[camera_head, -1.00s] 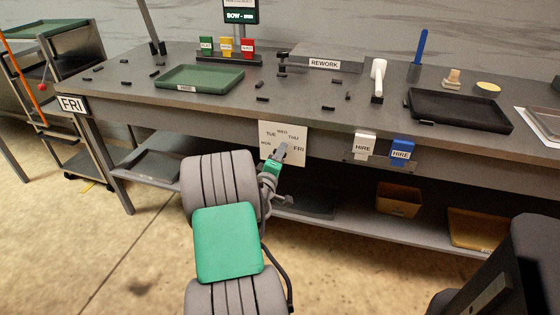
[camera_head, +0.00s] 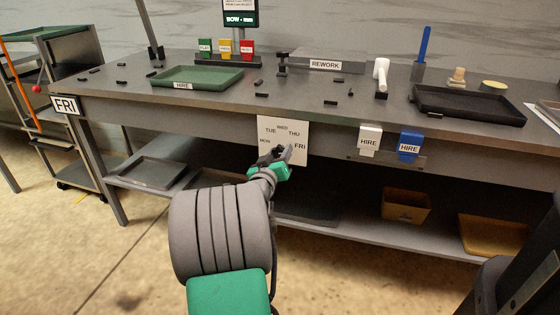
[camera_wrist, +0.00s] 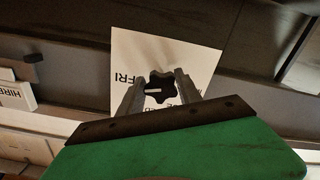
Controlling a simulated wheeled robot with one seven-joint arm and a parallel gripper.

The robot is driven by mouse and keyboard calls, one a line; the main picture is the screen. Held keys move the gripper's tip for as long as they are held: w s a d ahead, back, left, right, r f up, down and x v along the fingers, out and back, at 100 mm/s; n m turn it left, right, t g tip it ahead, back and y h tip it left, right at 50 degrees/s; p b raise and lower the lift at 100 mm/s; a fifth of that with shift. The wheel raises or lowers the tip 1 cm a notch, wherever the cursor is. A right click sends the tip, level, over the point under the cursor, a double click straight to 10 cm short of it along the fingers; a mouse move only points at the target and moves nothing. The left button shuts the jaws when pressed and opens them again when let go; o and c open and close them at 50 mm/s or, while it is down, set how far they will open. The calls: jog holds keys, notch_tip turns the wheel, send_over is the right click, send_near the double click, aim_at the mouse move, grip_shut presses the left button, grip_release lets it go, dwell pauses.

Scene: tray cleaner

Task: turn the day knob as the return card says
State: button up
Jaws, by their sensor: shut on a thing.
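The white day panel (camera_head: 297,128) hangs on the bench front and reads MON, TUE, WED, THU, FRI in an arc. My gripper (camera_head: 283,153) is at the panel's lower middle and hides the knob in the head view. In the wrist view, the dark lobed day knob (camera_wrist: 159,86) sits between the two fingers of my gripper (camera_wrist: 157,92), which is shut on it. A white mark on the knob lies on the side toward the word FRI. A card reading FRI (camera_head: 66,105) hangs at the bench's left corner.
White (camera_head: 369,140) and blue (camera_head: 410,146) HIRE tags hang right of the panel. A green tray (camera_head: 232,79) and a black tray (camera_head: 470,104) lie on the bench top. A lower shelf with a yellow bin (camera_head: 405,208) runs beneath.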

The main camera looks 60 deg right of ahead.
jog(key=shift+f+m+b, duration=0.15)
jog(key=shift+m+b, duration=0.3)
jog(key=shift+m, duration=0.05)
jog(key=o, duration=1.4)
jog(key=shift+c, duration=0.2)
jog(key=s+a+p, duration=0.1)
jog(key=a, duration=0.6)
jog(key=shift+a, duration=0.35)
jog(key=shift+s, duration=0.1)
